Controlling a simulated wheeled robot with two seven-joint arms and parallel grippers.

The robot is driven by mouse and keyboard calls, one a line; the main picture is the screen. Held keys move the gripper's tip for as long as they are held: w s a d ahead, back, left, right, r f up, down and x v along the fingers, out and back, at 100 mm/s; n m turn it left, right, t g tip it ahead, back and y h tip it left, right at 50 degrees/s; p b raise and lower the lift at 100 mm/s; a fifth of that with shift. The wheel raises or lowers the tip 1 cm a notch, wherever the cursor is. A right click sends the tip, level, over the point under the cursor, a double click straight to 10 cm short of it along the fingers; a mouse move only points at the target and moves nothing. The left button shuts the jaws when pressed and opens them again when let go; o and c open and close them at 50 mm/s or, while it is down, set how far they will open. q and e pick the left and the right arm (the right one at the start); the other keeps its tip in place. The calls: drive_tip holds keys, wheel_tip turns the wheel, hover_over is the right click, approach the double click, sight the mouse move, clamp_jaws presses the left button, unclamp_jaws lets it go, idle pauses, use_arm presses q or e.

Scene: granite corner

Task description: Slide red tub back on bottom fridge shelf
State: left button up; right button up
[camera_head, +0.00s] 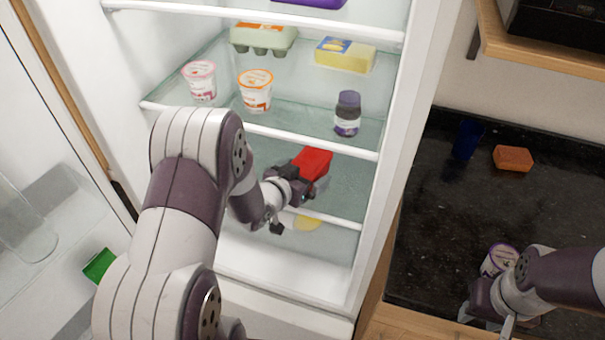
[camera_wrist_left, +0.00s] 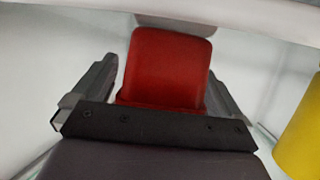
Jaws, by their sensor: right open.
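The red tub (camera_head: 314,162) is inside the open fridge, in the space below the shelf with the yogurt cups. My left gripper (camera_head: 300,180) reaches in behind its front edge. In the left wrist view the red tub (camera_wrist_left: 167,65) sits between the two fingers (camera_wrist_left: 165,85), which lie close along its sides; they look shut on it. The lower glass shelf (camera_head: 345,222) is beneath; whether the tub touches it I cannot tell. My right gripper (camera_head: 488,316) is open over the dark counter, beside a purple-and-white cup (camera_head: 499,260).
The shelf above (camera_head: 310,141) holds two yogurt cups (camera_head: 255,90) and a dark jar (camera_head: 347,114). A round yellow thing (camera_head: 307,223) shows by the lower shelf edge. A yellow object (camera_wrist_left: 300,140) stands right of the tub. A sponge (camera_head: 513,158) and blue cup (camera_head: 467,138) are on the counter.

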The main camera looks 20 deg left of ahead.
use_arm(q)
drive_tip(key=v, duration=1.2)
drive_tip(key=shift+s+r, duration=0.2)
drive_tip(key=shift+s, duration=0.1)
